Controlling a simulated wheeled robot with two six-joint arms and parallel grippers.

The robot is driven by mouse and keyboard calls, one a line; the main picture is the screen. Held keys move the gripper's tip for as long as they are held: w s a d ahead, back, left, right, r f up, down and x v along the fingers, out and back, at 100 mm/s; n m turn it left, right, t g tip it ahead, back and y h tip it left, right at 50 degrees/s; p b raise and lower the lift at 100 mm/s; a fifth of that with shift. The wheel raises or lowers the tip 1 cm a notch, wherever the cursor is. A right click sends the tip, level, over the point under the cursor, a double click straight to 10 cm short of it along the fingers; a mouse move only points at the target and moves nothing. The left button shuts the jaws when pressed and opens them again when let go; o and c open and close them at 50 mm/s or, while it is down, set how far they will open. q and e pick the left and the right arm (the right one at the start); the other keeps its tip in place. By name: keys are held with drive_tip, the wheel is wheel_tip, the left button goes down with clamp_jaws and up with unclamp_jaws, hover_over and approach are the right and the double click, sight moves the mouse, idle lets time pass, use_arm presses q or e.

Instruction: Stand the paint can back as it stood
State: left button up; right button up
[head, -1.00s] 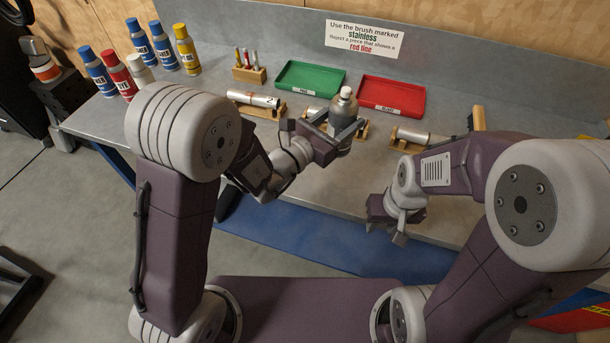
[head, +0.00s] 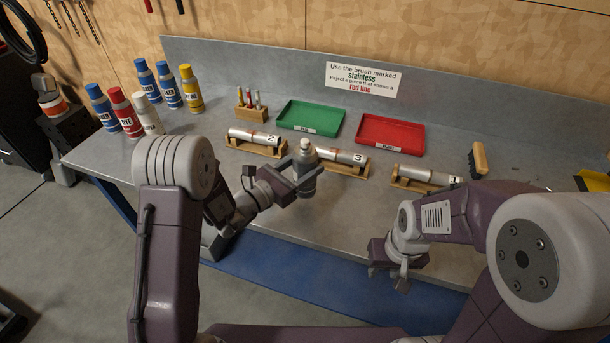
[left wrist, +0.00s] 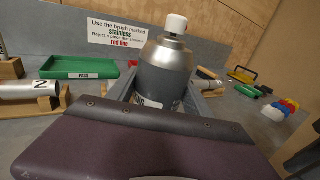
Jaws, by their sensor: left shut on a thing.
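The paint can (head: 305,165), a grey spray can with a silver shoulder and white cap, is upright in my left gripper (head: 306,182). The gripper is shut around its body, over the front part of the bench. In the left wrist view the can (left wrist: 165,75) stands nearly upright between the fingers, its lower part hidden by my gripper body. I cannot tell whether its base touches the bench. My right gripper (head: 399,278) hangs in front of the bench edge, away from the can; its fingers are too unclear to read.
Wooden cradles with metal pipes stand behind and beside the can, the one marked 3 (head: 342,156) closest. A green tray (head: 310,117) and red tray (head: 390,133) lie behind. Several coloured cans, including a yellow one (head: 191,90), stand at the left. A brush (head: 479,158) is at right.

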use_arm(q)
wheel_tip(320, 180, down, 4)
drive_tip(key=shift+d+r, duration=0.1)
drive_tip(key=shift+r, duration=0.1)
drive_tip(key=shift+w+f, duration=0.1)
drive_tip(key=shift+f, duration=0.1)
drive_tip(key=shift+f+b, duration=0.2)
drive_tip(key=shift+b, duration=0.1)
drive_tip(key=o, duration=1.7)
drive_tip(key=shift+o, duration=0.2)
